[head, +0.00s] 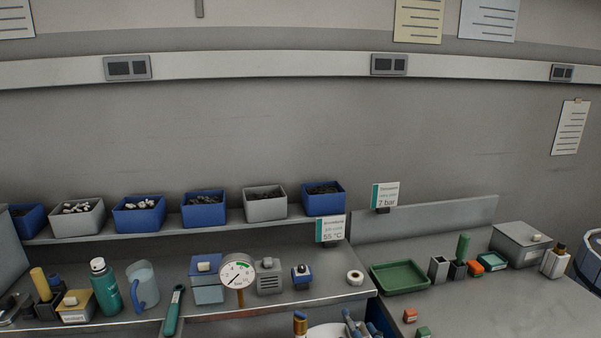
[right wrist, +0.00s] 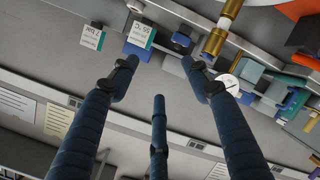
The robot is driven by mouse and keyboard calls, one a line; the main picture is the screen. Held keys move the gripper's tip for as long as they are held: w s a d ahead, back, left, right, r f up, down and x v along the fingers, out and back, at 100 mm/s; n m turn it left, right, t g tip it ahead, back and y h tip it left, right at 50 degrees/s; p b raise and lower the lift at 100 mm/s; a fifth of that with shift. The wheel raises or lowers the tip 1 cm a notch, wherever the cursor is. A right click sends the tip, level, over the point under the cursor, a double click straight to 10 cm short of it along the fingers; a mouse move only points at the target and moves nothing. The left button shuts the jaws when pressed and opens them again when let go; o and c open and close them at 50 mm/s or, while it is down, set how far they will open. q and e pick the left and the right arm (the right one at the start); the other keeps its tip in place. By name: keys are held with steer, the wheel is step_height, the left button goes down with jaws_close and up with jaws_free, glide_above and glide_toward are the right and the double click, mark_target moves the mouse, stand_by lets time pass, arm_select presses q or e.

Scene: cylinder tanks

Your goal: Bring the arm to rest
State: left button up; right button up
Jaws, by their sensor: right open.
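My right gripper (right wrist: 159,75) shows in the right wrist view with dark blue jointed fingers spread apart. The gripper is open, and nothing is held between its fingers. The fingers reach toward the bench and shelf, which appear upside down in this view. A round white gauge (right wrist: 229,84) appears just beside the right-hand fingertip; I cannot tell whether they touch. In the head view, white and blue parts at the bottom edge are cut off, and I cannot tell whether they are mine. My left gripper is not in view.
The gauge (head: 237,271) stands on the bench among a green bottle (head: 105,286), a blue-handled jug (head: 143,287) and a tape roll (head: 355,278). Blue and grey bins (head: 265,199) line the shelf. A green tray (head: 399,277) sits right.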

steer(key=s+d+f+m+g+h, duration=0.1)
steer(key=s+d+f+m+g, duration=0.25)
steer(key=s+f, duration=0.5)
steer(key=s+d+f+m+g, duration=0.35)
steer(key=s+f, duration=0.25)
steer(key=s, duration=0.5)
steer(key=s+d+f+m+g+h, duration=0.1)
steer(key=s+d+f+m+g, duration=0.2)
steer(key=s+f, duration=0.5)
step_height(320, 180, down, 30)
steer(key=s+g+b, duration=0.3)
steer(key=b, duration=0.3)
steer(key=s+d+f+b, duration=0.2)
steer(key=s+f+b, duration=0.2)
steer(key=s+f, duration=1.3)
step_height(320, 180, down, 4)
steer(key=shift+d+r+g, duration=0.15)
steer(key=shift+r+g, duration=0.1)
steer(key=shift+g, duration=0.15)
